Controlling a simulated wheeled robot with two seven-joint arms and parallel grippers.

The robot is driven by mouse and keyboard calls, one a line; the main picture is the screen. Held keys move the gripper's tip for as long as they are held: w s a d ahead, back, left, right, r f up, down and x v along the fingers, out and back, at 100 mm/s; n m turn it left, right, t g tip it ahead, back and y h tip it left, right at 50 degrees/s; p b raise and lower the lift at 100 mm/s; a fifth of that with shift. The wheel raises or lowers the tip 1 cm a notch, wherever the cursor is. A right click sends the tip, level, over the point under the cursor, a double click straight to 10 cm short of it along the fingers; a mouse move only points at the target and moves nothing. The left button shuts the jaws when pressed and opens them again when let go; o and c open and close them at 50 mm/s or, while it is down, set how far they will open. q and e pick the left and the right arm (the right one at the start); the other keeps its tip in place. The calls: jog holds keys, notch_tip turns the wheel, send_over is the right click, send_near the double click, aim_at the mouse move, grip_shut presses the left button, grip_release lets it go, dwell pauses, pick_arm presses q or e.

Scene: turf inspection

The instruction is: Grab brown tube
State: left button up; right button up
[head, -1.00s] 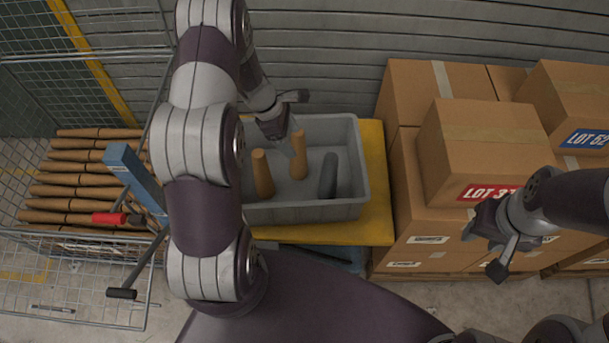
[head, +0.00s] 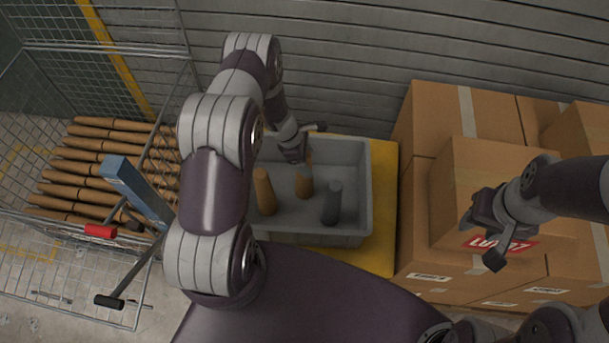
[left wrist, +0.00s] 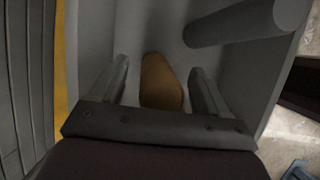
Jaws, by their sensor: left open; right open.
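Two brown tubes stand in a grey bin (head: 352,190). One brown tube (head: 264,191) is at the bin's left; the other brown tube (head: 304,186) is near the middle. A dark grey tube (head: 332,203) stands to its right. My left gripper (head: 298,158) is open at the top of the middle brown tube, partly covering it. In the left wrist view, a brown tube (left wrist: 161,82) lies between the two open fingers of the left gripper (left wrist: 163,85), with gaps on both sides. My right gripper (head: 482,233) is open and empty in front of the boxes.
The bin sits on a yellow platform (head: 384,217). Stacked cardboard boxes (head: 480,170) stand to the right. A wire cage (head: 110,50) with several long brown rolls (head: 85,170) is at the left. A ribbed wall (head: 400,40) closes the back.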

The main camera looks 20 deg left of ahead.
pick_arm(q)
jog(key=shift+s, duration=0.1)
jog(key=shift+c, duration=1.2)
jog(key=c, duration=1.1)
jog(key=shift+r, duration=0.1)
